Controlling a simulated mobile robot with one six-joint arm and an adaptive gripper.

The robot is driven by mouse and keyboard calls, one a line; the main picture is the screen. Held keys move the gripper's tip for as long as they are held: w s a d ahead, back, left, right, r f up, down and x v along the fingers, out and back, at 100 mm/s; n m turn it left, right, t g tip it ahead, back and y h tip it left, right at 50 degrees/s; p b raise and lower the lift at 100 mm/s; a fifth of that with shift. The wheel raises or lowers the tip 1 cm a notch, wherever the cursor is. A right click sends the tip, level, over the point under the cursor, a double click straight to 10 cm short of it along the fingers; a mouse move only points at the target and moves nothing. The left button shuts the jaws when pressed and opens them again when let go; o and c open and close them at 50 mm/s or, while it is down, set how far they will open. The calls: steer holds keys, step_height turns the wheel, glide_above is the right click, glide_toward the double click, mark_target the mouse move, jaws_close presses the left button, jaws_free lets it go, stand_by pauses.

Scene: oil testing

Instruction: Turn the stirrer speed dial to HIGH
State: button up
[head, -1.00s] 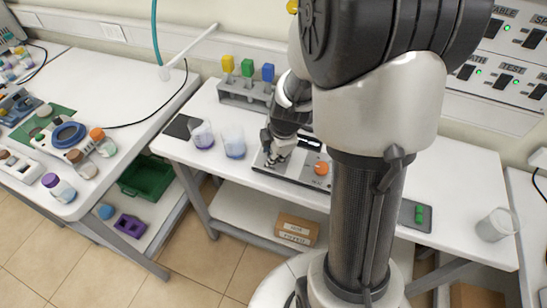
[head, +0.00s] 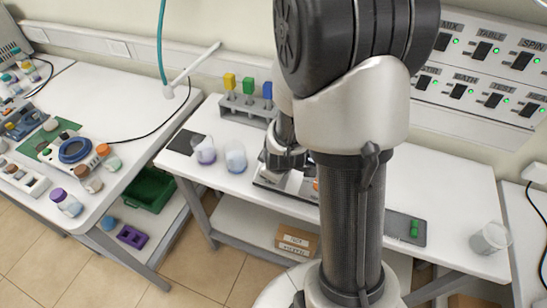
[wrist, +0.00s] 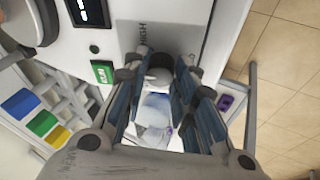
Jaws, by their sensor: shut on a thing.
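The stirrer (head: 298,192) stands on the white middle bench in the head view, mostly hidden behind my arm. In the wrist view its pale panel (wrist: 180,28) shows the word HIGH beside the dial. The grey speed dial (wrist: 158,77) sits between the blue-padded fingertips of my gripper (wrist: 160,70). My gripper is shut on the dial. The dial's pointer is hidden, so its setting cannot be read. In the head view my wrist covers the dial and the fingertips.
A green label or button (wrist: 103,72) and a dark display (wrist: 88,12) are close to the fingers. Two beakers (head: 235,157) stand left of the stirrer. A rack with coloured blocks (head: 246,105) is behind. A grey tray (head: 404,231) lies to the right.

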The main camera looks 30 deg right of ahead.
steer(key=shift+m, duration=0.6)
steer(key=m+p, duration=0.1)
steer(key=m, duration=0.1)
steer(key=m+h+p, duration=0.1)
steer(key=m, duration=0.1)
steer(key=shift+a+m+h, duration=0.2)
steer(key=shift+m+h, duration=0.1)
steer(key=m+p, duration=0.1)
steer(key=m, duration=0.2)
steer(key=m+h+p, duration=0.1)
steer(key=m, duration=0.2)
steer(key=shift+w+m+g+h+p, duration=0.1)
steer(key=shift+m+g+h+p, duration=0.2)
steer(key=shift+p, duration=0.05)
steer(key=o, duration=1)
steer(key=shift+o, duration=0.2)
steer(key=v, duration=0.7)
steer(key=shift+a, duration=0.15)
